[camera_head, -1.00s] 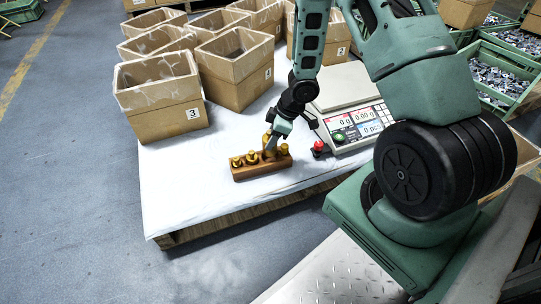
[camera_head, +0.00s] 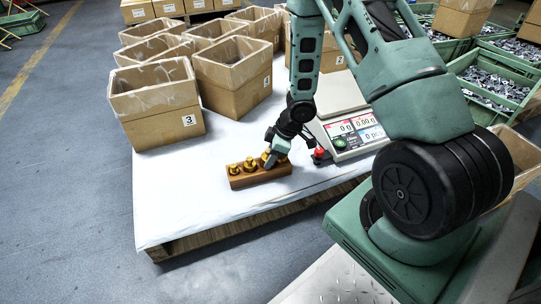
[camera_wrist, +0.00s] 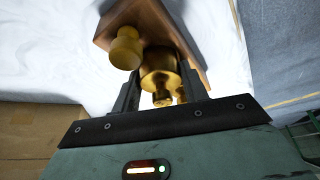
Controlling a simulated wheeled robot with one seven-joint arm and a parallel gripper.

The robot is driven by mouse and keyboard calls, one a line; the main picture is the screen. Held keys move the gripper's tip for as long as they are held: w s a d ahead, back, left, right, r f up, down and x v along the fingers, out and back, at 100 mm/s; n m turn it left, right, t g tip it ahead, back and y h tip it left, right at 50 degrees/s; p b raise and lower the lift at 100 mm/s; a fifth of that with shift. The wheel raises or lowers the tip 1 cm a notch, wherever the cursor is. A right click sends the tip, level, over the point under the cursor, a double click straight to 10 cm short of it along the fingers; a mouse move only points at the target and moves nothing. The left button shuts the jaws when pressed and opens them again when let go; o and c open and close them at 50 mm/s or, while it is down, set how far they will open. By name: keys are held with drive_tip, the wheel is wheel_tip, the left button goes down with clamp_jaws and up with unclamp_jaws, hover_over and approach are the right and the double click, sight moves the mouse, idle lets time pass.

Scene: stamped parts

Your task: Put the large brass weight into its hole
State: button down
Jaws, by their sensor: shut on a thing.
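The wooden weight block (camera_head: 262,177) lies on the white tabletop in the head view, with smaller brass weights (camera_head: 249,164) standing in it on the left. My gripper (camera_head: 271,160) points down at the block's right end. In the wrist view, my gripper (camera_wrist: 160,88) is shut on the large brass weight (camera_wrist: 158,62), one dark finger on each side. That weight is at the wooden block (camera_wrist: 177,22); its base is hidden, so I cannot tell how deep it sits. A smaller brass weight (camera_wrist: 126,48) stands beside it, and another shows partly near the right finger.
Open cardboard boxes (camera_head: 160,105) fill the back left of the table. The white tabletop (camera_head: 185,205) in front and left of the block is clear.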

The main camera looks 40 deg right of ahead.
drive_tip(key=c, duration=0.8)
unclamp_jaws()
drive_tip(key=shift+o, duration=0.2)
drive_tip(key=p+v, duration=0.8)
drive_tip(key=v, duration=0.4)
drive_tip(key=a+r+m+h, duration=0.1)
drive_tip(key=a+r+h, duration=0.2)
drive_tip(key=a+r, duration=1.25)
drive_tip(key=s+a+r+g, duration=0.1)
drive_tip(key=s+a+r, duration=0.3)
drive_tip(key=s, duration=0.6)
drive_tip(key=s+a+r+g, duration=0.2)
drive_tip(key=s+a+r, duration=0.2)
drive_tip(key=s+a, duration=0.5)
drive_tip(key=shift+s+r+m, duration=0.2)
drive_tip(key=shift+s+m, duration=0.2)
drive_tip(key=shift+s, duration=0.4)
